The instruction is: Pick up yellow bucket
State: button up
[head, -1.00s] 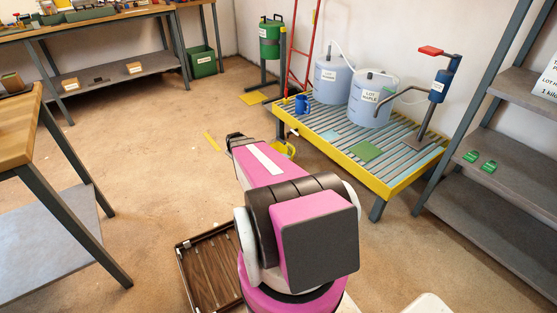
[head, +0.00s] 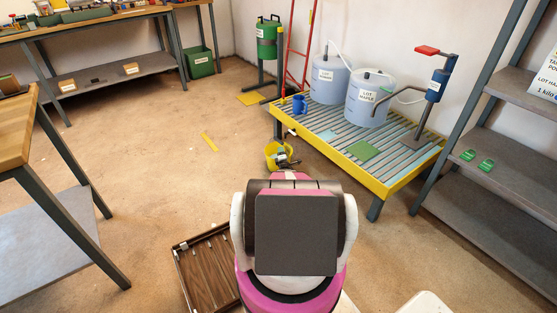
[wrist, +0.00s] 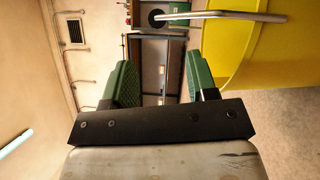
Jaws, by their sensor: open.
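The yellow bucket (head: 271,160) stands on the floor by the near-left side of the yellow-rimmed platform, partly hidden by my gripper and arm. In the wrist view the bucket (wrist: 262,50) fills the upper right, with its grey metal handle (wrist: 215,15) crossing the top of the picture. My gripper (wrist: 163,75) is open, with its two green-padded fingers apart and nothing between them. The bucket wall is just beyond the right finger and appears beside it; I cannot tell whether they touch. In the head view my gripper (head: 284,158) overlaps the bucket's right part.
A red ladder (head: 290,60) leans behind. A brown tray (head: 207,270) lies on the floor at left. Open floor extends left of the bucket.

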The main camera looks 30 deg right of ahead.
aim_at(279, 142)
jog(key=x, duration=1)
jog(key=shift+a+f, duration=0.15)
jog(key=shift+c, duration=0.3)
grip_shut()
dwell(0.8)
